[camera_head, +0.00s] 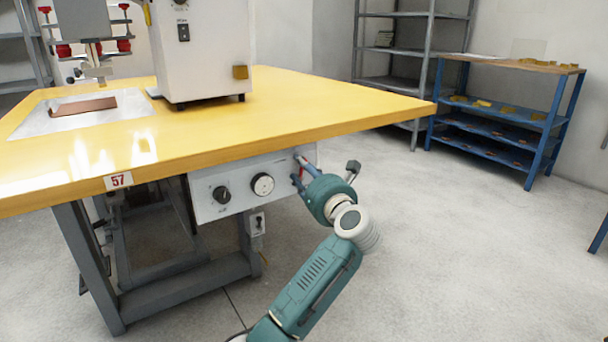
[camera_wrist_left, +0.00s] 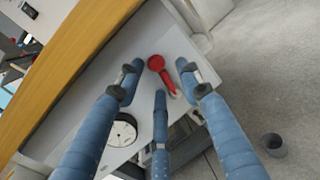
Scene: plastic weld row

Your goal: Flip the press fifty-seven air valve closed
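The press stands on a yellow-topped table (camera_head: 270,110) with a label reading 57 (camera_head: 118,181). A pale grey control panel (camera_head: 232,207) hangs under the table edge. In the left wrist view, a red air valve handle (camera_wrist_left: 157,63) sits on this panel, its lever pointing to the lower right. My left gripper (camera_wrist_left: 160,80) is open, its blue fingers spread on both sides of the red handle and a third finger below it. In the head view the left gripper (camera_head: 299,172) is at the panel's right end and largely hides the valve. My right gripper is not in view.
A black knob (camera_head: 222,194) and a round gauge (camera_head: 262,185) are on the panel, left of the gripper. The table edge overhangs just above. A blue shelf unit (camera_head: 548,125) stands at the back right. The floor right of my arm is clear.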

